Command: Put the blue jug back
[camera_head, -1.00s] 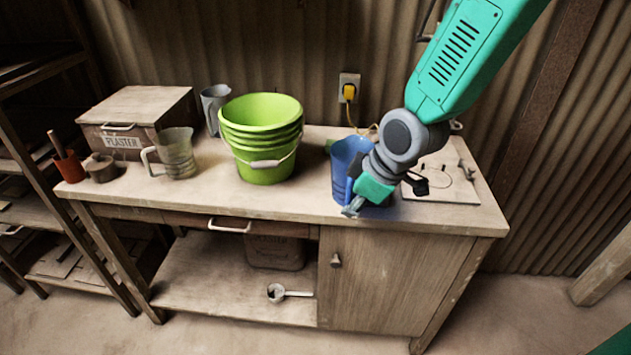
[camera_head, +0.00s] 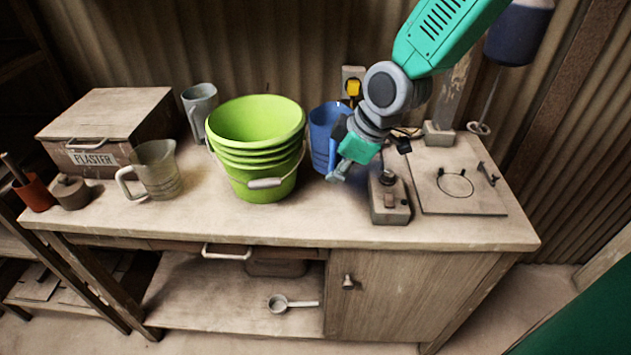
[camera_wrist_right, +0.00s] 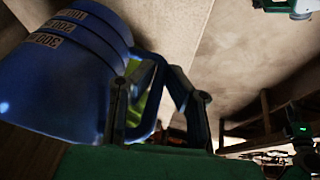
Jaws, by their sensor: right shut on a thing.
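The blue jug (camera_head: 325,128) is at the back of the bench, just right of the green buckets. My right gripper (camera_head: 338,172) is shut on its handle, at the jug's front right. The right wrist view shows the jug (camera_wrist_right: 60,75) with number marks on its side, and the fingers (camera_wrist_right: 155,105) around the handle. The jug looks roughly upright in the head view. I cannot tell whether its base touches the bench top.
Nested green buckets (camera_head: 262,185) stand left of the jug. Further left are a grey jug (camera_head: 199,105), a clear jug (camera_head: 157,172) and a plaster box (camera_head: 100,125). A control box (camera_head: 389,205) and the mixer stand's base plate (camera_head: 460,195) are right. The bench front (camera_head: 300,222) is clear.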

